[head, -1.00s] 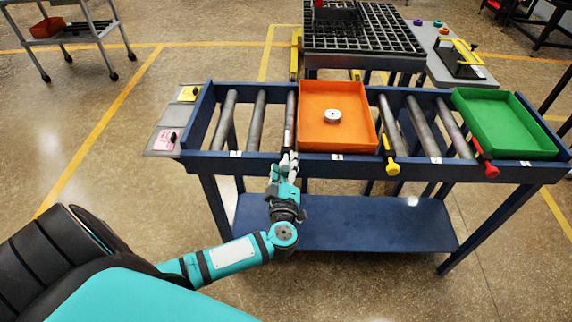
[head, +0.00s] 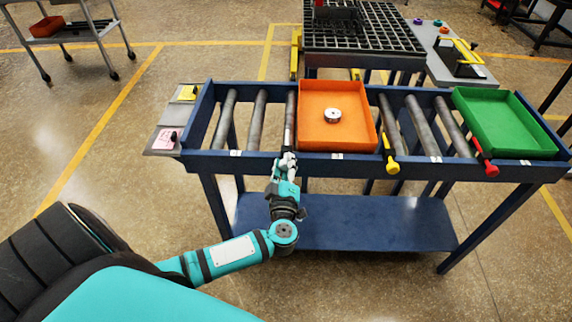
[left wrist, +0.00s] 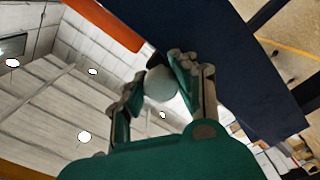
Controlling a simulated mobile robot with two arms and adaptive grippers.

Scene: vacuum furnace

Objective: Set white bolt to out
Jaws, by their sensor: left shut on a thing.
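The white bolt's round knob (left wrist: 160,84) shows in the left wrist view between the two fingers of my left gripper (left wrist: 155,78), which is shut on it. In the head view my left gripper (head: 287,160) is at the front rail of the blue roller table (head: 260,163), just left of the orange tray. The fingers hide most of the white bolt there. A yellow bolt (head: 392,167) and a red bolt (head: 490,170) stick out of the same front rail farther right. My right gripper is not in view.
An orange tray (head: 310,138) with a small round metal part (head: 332,115) sits on the rollers. A green tray (head: 530,148) sits at the right end. A side plate (head: 165,150) with yellow and pink tags is at the left end. Floor in front is clear.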

